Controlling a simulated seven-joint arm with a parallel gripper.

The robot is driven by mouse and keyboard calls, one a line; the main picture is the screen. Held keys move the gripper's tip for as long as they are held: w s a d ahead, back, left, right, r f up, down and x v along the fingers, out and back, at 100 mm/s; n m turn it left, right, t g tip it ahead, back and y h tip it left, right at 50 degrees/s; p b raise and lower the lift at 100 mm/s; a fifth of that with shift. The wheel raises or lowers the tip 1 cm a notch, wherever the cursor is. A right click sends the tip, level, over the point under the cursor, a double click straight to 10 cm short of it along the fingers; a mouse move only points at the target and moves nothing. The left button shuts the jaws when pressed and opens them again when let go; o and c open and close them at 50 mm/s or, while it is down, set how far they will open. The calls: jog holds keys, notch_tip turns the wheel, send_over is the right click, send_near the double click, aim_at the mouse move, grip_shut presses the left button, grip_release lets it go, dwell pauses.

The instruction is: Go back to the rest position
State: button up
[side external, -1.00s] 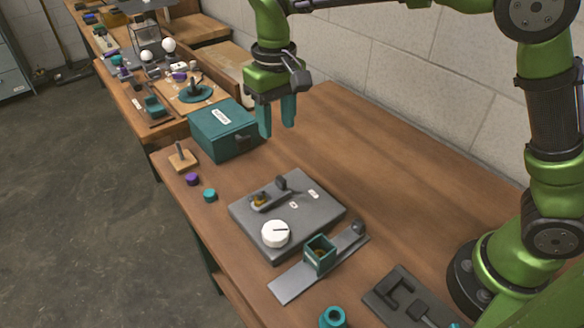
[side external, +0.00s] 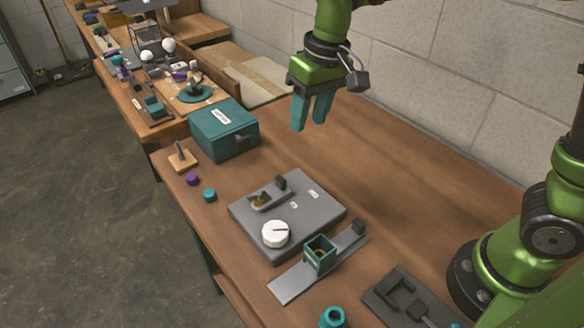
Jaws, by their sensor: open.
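My gripper (side external: 311,112) is in the upper middle of the side external view, above the back part of the wooden table. Its two teal fingers point down with a gap between them. The gripper is open and empty, and it touches nothing that I can see. It is to the right of the teal box and above and behind the grey base plate.
A teal box (side external: 224,136) stands at the table's left edge. A grey base plate (side external: 305,222) with a white dial (side external: 275,234) lies mid-table. A grey strip (side external: 293,280) with a square teal holder (side external: 320,250) is in front. The table behind the plate is clear.

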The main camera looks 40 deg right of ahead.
jog(key=s+d+r+m+t, duration=0.2)
jog(key=s+d+t, duration=0.3)
jog(key=s+d, duration=0.6)
jog(key=shift+s+d+m+t+y, duration=0.15)
jog(key=shift+s+m+t+y, duration=0.15)
jog(key=shift+s+m, duration=1)
